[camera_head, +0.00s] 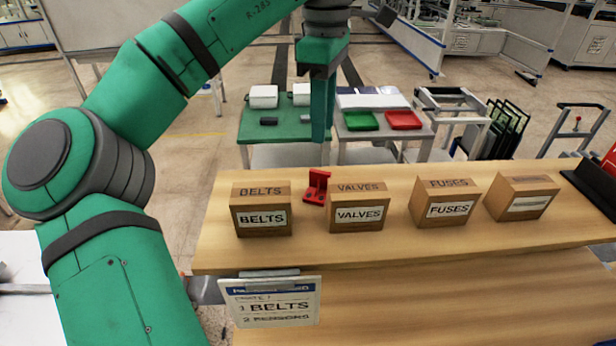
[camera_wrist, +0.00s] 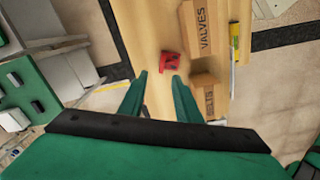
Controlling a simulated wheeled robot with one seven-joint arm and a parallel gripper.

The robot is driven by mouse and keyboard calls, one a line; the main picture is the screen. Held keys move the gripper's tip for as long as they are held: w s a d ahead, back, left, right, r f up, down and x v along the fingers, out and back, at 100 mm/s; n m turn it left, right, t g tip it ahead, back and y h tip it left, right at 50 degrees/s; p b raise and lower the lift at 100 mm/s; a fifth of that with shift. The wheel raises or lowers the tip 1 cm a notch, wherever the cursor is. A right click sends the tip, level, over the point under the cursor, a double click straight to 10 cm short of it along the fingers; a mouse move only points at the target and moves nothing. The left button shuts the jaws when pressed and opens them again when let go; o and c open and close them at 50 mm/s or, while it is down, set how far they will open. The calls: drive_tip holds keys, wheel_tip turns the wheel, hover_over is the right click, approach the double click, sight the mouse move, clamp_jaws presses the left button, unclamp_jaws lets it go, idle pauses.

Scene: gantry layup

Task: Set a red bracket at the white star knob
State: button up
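A red bracket (camera_head: 317,187) stands on the wooden bench between the BELTS box and the VALVES box, toward their back. It also shows in the wrist view (camera_wrist: 170,62), just beyond my fingertips. My gripper (camera_head: 321,138) points down above and behind the bracket in the head view. In the wrist view its two green fingers (camera_wrist: 159,82) are spread apart with nothing between them. I cannot make out a white star knob in either view.
The BELTS box (camera_head: 262,210) and VALVES box (camera_head: 359,206) flank the bracket closely. A FUSES box (camera_head: 445,202) and another box (camera_head: 521,197) stand to the right. A clipboard (camera_head: 270,301) hangs at the bench front. Behind are a green-topped table (camera_head: 275,133) and red and green trays.

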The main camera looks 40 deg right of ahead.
sight(320, 172)
drive_tip(key=f, duration=1)
drive_tip(key=shift+s+a+f, duration=0.1)
drive_tip(key=shift+s+a, duration=0.1)
drive_tip(key=shift+a, duration=0.05)
clamp_jaws()
